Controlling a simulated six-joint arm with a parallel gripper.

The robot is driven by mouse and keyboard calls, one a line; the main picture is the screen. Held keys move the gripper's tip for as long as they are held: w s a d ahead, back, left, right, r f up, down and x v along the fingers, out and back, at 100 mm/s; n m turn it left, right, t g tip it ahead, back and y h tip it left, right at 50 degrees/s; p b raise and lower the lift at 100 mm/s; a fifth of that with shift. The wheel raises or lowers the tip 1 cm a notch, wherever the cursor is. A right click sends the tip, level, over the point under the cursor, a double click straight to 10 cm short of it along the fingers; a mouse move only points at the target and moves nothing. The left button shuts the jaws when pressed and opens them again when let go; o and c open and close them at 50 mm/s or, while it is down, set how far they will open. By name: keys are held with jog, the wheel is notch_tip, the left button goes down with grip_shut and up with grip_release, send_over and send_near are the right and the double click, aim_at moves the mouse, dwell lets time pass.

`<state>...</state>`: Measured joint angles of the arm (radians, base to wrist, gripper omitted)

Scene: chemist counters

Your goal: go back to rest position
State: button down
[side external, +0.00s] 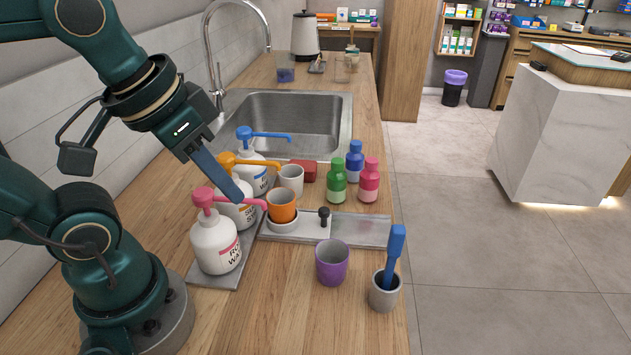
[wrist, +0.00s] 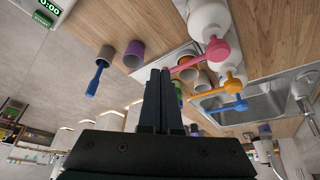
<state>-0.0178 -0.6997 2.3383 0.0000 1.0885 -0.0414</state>
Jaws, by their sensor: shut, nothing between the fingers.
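My gripper (side external: 231,188) is in the air above the pump bottles, its narrow blue-grey fingers pointing down and to the right. The fingers are together and empty; they also show together in the wrist view (wrist: 158,75). In the side view the fingertips overlap the yellow-pump bottle (side external: 240,211), close to the pink-pump bottle (side external: 214,243). I cannot tell whether they touch either one. The blue-pump bottle (side external: 256,177) stands behind. An orange cup (side external: 281,206) sits on a white round base on the grey tray (side external: 360,230), to the right of the fingertips.
A white cup (side external: 291,180), a red block (side external: 305,170), and green (side external: 336,181), blue (side external: 355,160) and pink (side external: 369,181) bottles stand behind the tray. A purple cup (side external: 332,262) and a grey cup (side external: 384,292) holding a blue tool (side external: 394,252) are in front. The sink (side external: 300,120) lies behind.

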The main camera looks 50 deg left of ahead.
jog(key=shift+w+d+f+m+t, duration=0.1)
jog(key=shift+w+f+m+t, duration=0.1)
jog(key=shift+f, duration=0.35)
jog(key=shift+w+d+f+m+t, duration=0.1)
jog(key=shift+f+t, duration=0.1)
jog(key=shift+f, duration=0.3)
jog(key=shift+a, duration=0.1)
